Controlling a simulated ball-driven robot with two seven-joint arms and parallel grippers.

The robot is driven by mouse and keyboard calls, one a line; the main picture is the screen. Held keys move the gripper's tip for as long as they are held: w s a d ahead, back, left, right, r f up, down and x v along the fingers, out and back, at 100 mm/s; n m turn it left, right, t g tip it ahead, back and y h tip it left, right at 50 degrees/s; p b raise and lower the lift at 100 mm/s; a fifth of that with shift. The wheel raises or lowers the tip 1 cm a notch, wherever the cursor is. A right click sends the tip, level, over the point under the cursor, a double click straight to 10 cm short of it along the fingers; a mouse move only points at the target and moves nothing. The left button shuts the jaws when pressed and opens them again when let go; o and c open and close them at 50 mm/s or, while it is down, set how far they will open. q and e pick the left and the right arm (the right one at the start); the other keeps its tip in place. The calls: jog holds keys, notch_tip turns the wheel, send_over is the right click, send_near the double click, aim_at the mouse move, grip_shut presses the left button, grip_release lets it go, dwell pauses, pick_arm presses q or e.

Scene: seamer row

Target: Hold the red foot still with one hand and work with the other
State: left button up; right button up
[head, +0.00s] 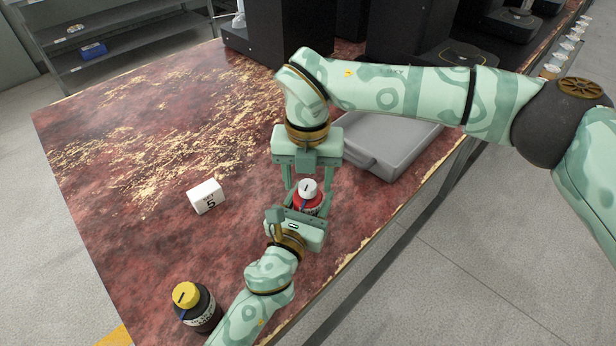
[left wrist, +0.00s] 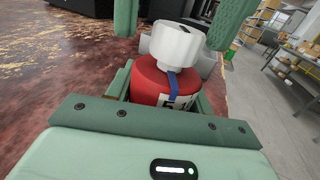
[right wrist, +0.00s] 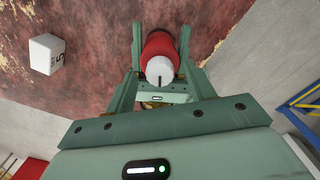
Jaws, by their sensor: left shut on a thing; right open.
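The red foot (head: 308,203) is a red jar body with a white cap (head: 308,188) on top, near the table's front edge. A dark line marks the cap, and a blue strip and a printed label show on the body in the left wrist view (left wrist: 157,84). My left gripper (head: 308,207) is shut on the red foot, low on its sides. My right gripper (head: 306,190) is open, with its fingers around the cap from the far side and apart from it. In the right wrist view the cap (right wrist: 160,72) sits between the open fingers.
A white block marked 5 (head: 206,196) stands left of the red foot. A dark jar with a yellow cap (head: 187,294) stands at the near left, close to my left arm. A grey tray (head: 385,160) lies behind and right. Black machines (head: 300,28) stand at the back.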

aim_at(308, 184)
notch_tip(308, 184, up, 12)
jog(key=shift+f, duration=0.25)
pick_arm(q)
jog(key=o, duration=1.1)
